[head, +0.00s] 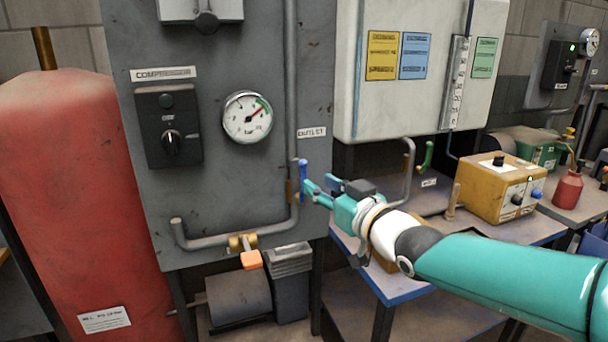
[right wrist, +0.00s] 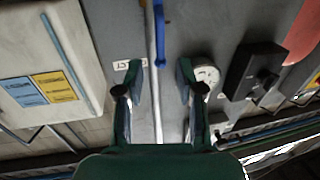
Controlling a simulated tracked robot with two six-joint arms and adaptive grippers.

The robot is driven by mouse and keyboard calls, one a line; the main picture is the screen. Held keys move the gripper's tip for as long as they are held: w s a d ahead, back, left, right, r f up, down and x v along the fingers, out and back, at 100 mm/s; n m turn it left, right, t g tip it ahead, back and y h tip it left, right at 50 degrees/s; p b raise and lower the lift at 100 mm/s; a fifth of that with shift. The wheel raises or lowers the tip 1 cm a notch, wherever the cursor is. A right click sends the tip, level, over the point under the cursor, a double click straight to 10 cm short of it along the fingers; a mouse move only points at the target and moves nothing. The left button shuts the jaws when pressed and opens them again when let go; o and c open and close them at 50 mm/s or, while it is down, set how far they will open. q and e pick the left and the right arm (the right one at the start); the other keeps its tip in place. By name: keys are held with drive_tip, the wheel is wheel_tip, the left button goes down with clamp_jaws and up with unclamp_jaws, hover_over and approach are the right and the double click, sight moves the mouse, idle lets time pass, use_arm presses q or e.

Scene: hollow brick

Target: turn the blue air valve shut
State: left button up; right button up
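The blue air valve handle (head: 303,173) is upright, along the grey vertical pipe beside the OUTLET label on the grey panel. In the right wrist view the blue handle (right wrist: 161,24) shows at top centre, beyond the fingertips. My right gripper (head: 318,190) reaches in from the right and points at the handle from close by. In the right wrist view its two fingers (right wrist: 160,72) are spread apart with nothing between them but the pipe and panel behind. The handle looks clear of the fingers. My left gripper does not show.
A pressure gauge (head: 247,117) and a black switch box (head: 168,125) are on the panel. An orange-handled valve (head: 251,260) is low on the pipework. A green handle (head: 426,156) sits to the right. A red tank (head: 75,190) stands left; a yellow box (head: 497,188) is on the bench.

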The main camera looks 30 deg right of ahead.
sight(304, 173)
drive_tip(key=w, duration=0.7)
drive_tip(key=shift+w+d+p, duration=0.15)
drive_tip(key=shift+p, duration=0.25)
clamp_jaws()
drive_tip(key=shift+d, duration=0.1)
